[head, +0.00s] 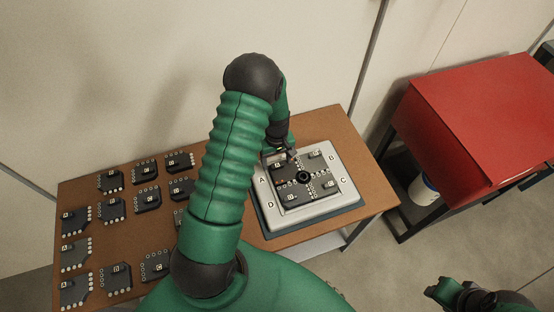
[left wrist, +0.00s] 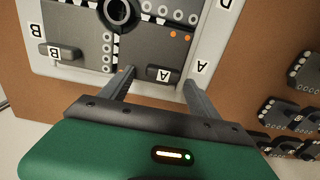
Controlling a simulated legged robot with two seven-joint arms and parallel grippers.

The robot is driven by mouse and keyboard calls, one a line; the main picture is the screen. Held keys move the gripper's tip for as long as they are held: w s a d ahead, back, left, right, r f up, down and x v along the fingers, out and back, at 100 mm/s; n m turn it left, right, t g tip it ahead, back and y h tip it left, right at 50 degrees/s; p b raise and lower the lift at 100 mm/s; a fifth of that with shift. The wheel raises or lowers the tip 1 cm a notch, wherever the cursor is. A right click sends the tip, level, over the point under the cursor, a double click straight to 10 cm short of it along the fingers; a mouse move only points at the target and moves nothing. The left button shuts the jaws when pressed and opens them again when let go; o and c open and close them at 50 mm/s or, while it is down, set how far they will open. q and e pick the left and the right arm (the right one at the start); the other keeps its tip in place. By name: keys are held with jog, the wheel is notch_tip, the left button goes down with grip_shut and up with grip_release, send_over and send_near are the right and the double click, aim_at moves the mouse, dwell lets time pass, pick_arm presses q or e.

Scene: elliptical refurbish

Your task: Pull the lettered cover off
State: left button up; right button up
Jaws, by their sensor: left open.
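A pale square frame (head: 335,195) lettered A, B, C and D holds dark lettered covers around a black round knob (head: 303,177). The cover marked A (left wrist: 150,48) has a raised dark tab with a white A label (left wrist: 164,75) and two orange dots.
Several dark lettered parts (head: 110,208) lie in rows on the left of the brown table (head: 372,190). A red-topped bench (head: 480,105) stands at the right, with a white container (head: 423,190) beneath it. A wall (head: 150,60) is behind the table.

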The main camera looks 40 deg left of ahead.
pick_arm(q)
jog(key=shift+s+d, duration=0.2)
jog(key=shift+s, duration=0.15)
jog(key=shift+w+d, duration=0.1)
jog(key=shift+w, duration=0.1)
jog(key=c, duration=0.6)
jog(key=shift+s, duration=0.1)
jog(key=c, duration=0.7)
jog(key=o, duration=0.7)
jog(key=shift+c, duration=0.2)
grip_shut()
